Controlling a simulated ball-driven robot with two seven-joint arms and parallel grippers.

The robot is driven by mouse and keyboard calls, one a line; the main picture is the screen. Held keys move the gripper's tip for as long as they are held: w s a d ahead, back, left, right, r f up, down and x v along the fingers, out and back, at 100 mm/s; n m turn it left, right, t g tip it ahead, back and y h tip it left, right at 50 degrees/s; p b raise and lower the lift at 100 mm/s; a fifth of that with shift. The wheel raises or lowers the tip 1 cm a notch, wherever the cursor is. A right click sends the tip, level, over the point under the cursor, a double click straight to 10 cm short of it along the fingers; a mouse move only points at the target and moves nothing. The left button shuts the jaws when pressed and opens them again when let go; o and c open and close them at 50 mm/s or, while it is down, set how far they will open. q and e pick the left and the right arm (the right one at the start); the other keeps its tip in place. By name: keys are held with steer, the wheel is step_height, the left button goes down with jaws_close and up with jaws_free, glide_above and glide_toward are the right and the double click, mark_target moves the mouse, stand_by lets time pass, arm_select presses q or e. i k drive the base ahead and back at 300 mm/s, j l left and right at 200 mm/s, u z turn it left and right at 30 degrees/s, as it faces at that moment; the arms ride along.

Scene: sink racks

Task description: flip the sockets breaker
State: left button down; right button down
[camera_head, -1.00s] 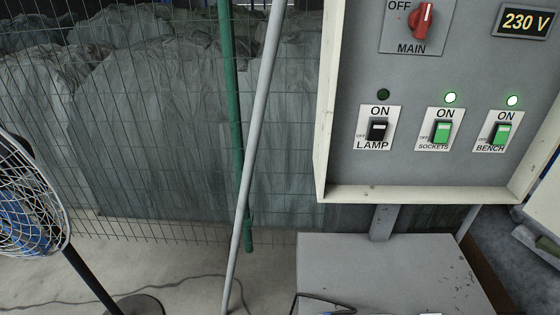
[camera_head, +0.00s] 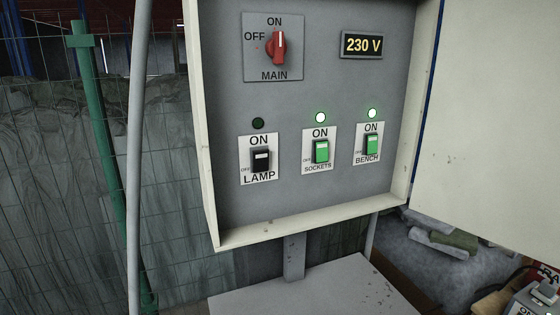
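The sockets breaker (camera_head: 320,151) is a green rocker switch on a white plate in the middle of the lower row of the grey panel (camera_head: 345,210). The display (camera_head: 362,45) reads 230 V. Neither of my grippers is in view.
The panel has a raised cream frame (camera_head: 207,150), and its open door (camera_head: 490,130) stands at the right. A grey box top (camera_head: 315,290) lies below. A wire fence with a green post (camera_head: 105,160) and a grey pole (camera_head: 137,150) stands at the left.

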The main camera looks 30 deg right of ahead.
mark_target(321, 147)
steer(key=z, duration=1.2)
